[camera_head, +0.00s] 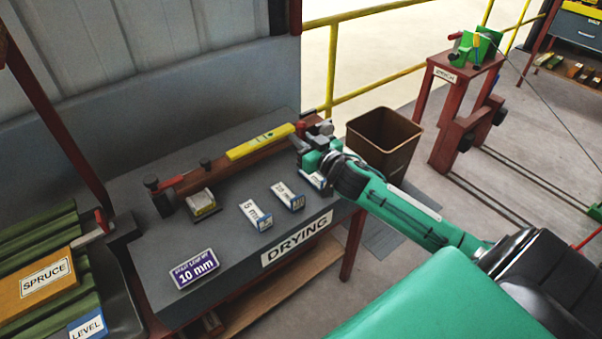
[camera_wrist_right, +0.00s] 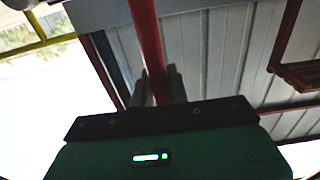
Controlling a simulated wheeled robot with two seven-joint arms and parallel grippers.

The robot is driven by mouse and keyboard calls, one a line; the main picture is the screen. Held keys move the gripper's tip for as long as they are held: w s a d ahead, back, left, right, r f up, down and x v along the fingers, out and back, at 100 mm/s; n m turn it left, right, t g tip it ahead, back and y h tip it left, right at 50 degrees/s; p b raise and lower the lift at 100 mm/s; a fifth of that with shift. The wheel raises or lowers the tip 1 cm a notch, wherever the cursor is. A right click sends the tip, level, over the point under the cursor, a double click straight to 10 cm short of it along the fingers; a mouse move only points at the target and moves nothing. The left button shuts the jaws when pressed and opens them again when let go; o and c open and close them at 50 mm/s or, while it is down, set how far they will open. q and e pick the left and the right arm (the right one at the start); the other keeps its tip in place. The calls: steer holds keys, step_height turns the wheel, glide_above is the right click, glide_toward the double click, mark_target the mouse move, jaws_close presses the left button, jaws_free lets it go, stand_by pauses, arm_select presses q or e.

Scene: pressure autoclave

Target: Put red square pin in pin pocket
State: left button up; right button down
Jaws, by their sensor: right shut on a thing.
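My right gripper (camera_head: 298,143) is over the far right end of the grey drying table in the head view. In the right wrist view its dark fingers (camera_wrist_right: 158,85) are shut on a long red bar, which looks like the red square pin (camera_wrist_right: 147,40). A small red end of the pin (camera_head: 301,128) shows by the fingers in the head view. The rest of it is hidden there by the gripper. I cannot make out which part is the pin pocket. My left gripper is out of view.
The drying table (camera_head: 150,228) carries a brown beam with a yellow level (camera_head: 260,141), a small block (camera_head: 202,204), and several label stands, including a purple 10 mm sign (camera_head: 195,268). A brown bin (camera_head: 385,140) stands right of the table. A yellow railing (camera_head: 375,88) runs behind.

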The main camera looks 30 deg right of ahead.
step_height(320, 180, down, 6)
steer(key=shift+f, duration=0.7)
step_height(320, 180, down, 4)
steer(key=shift+f+b, duration=0.1)
steer(key=shift+b, duration=0.35)
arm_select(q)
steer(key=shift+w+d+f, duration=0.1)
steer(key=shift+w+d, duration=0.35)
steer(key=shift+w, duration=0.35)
arm_select(e)
steer(key=c, duration=1.4)
jaws_free()
steer(key=shift+f, duration=0.1)
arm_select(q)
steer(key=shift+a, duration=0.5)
arm_select(e)
steer(key=shift+o, duration=0.2)
